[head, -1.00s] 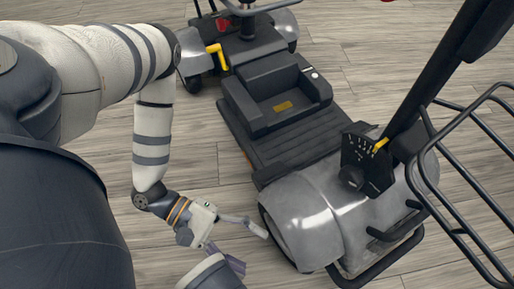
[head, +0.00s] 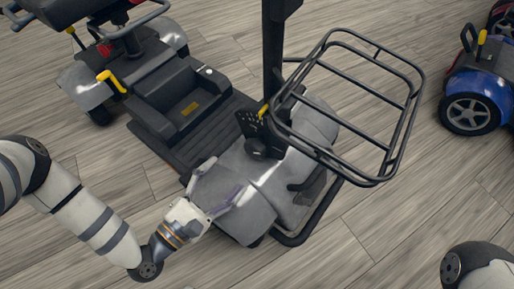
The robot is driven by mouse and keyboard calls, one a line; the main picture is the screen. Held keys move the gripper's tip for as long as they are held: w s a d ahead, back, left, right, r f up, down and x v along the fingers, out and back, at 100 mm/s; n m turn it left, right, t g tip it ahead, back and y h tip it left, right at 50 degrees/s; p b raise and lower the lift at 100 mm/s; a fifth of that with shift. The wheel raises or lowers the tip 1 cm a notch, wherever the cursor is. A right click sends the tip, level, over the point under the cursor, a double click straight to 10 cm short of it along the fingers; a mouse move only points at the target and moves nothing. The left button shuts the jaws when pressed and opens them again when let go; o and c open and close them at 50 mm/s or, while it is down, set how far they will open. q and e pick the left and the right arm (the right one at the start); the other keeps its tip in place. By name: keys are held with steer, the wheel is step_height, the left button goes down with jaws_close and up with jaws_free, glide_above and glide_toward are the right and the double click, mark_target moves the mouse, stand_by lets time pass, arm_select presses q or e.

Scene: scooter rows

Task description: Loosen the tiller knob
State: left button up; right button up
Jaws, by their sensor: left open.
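The grey scooter's black tiller knob (head: 257,149) sits low on the side of the tiller bracket, below a dark plate with small holes (head: 249,124). The tiller (head: 275,60) rises upright behind the front basket. A yellow lever (head: 263,110) is beside the plate. My left gripper (head: 228,175) is open and empty, its fingers pointing toward the knob. It appears over the left edge of the grey front cowl (head: 275,177), apart from the knob. Whether a finger touches the cowl, I cannot tell. My right gripper is out of view.
A black wire basket (head: 389,147) juts out to the right of the tiller. A black bumper (head: 318,218) rings the cowl's front. A blue scooter (head: 472,92) stands at the right.

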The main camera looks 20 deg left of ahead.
mark_target(249, 150)
arm_select(q)
steer(key=b+x, duration=0.3)
steer(key=x, duration=0.7)
steer(key=shift+w+f, duration=0.1)
steer(key=c, duration=1.1)
